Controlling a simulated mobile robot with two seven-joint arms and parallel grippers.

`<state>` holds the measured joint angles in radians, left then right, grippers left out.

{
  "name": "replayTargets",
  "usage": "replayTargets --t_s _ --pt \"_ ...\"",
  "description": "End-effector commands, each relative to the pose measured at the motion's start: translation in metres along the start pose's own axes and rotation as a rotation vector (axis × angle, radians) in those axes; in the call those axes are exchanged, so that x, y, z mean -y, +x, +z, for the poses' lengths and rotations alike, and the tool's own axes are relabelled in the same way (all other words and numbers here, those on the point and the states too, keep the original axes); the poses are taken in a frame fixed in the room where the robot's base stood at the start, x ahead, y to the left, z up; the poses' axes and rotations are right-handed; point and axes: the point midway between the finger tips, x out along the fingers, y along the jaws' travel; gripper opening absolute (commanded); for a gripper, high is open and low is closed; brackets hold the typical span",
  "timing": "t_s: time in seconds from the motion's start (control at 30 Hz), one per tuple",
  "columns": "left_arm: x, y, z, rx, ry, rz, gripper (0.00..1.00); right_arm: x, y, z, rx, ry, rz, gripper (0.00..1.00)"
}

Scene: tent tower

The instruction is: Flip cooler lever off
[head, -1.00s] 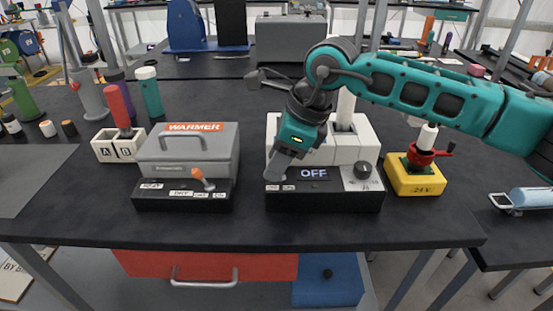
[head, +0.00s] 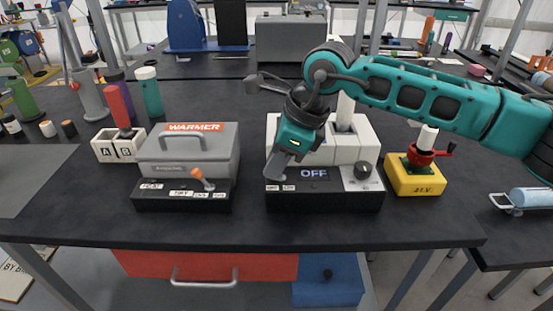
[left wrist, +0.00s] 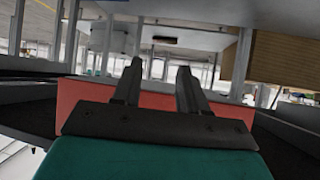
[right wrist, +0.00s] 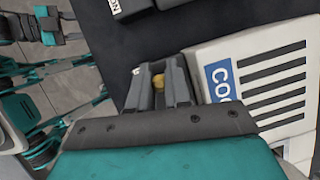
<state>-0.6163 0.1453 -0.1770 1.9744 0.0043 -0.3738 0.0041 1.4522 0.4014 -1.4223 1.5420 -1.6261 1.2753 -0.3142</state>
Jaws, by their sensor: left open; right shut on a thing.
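The cooler (head: 369,138) is a white slotted unit on a black base, right of centre on the dark table in the head view. Its display (head: 314,174) reads OFF. My right gripper (head: 276,170) points down at the left end of the base and hides the lever there. In the right wrist view a small brass-coloured lever tip (right wrist: 158,81) sits between the fingers, which are shut on it. The cooler's blue label (right wrist: 222,82) also shows in that view. My left gripper (left wrist: 157,80) shows only in the left wrist view, open and empty.
A grey warmer box (head: 190,152) with an orange-tipped lever (head: 203,180) stands left of the cooler. A white A/B block (head: 116,146) is farther left. A yellow box (head: 414,178) with a red clamp is close on the right. The table's front strip is clear.

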Motion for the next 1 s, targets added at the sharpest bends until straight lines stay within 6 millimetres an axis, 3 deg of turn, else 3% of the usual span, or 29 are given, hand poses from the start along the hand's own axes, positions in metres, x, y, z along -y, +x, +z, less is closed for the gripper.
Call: replayTargets --t_s 0.43,0.8,0.83,1.0 --pt "-0.0010 0.0029 0.0025 0.002 -0.002 0.003 0.43 -0.0020 0.0079 0.0091 -0.273 -0.034 -0.031 0.00" --pt "-0.0019 0.0027 0.0008 -0.001 -0.002 0.005 0.43 -0.0021 0.0080 0.0089 -0.298 -0.035 -0.034 0.00" --pt "-0.0020 0.0027 0.0008 -0.001 -0.002 0.005 0.43 -0.0021 0.0080 0.0089 -0.298 -0.035 -0.034 0.21" --pt "-0.0021 0.0027 0.0006 -0.001 -0.002 0.005 0.43 -0.0021 0.0080 0.0089 -0.297 -0.035 -0.034 0.37"
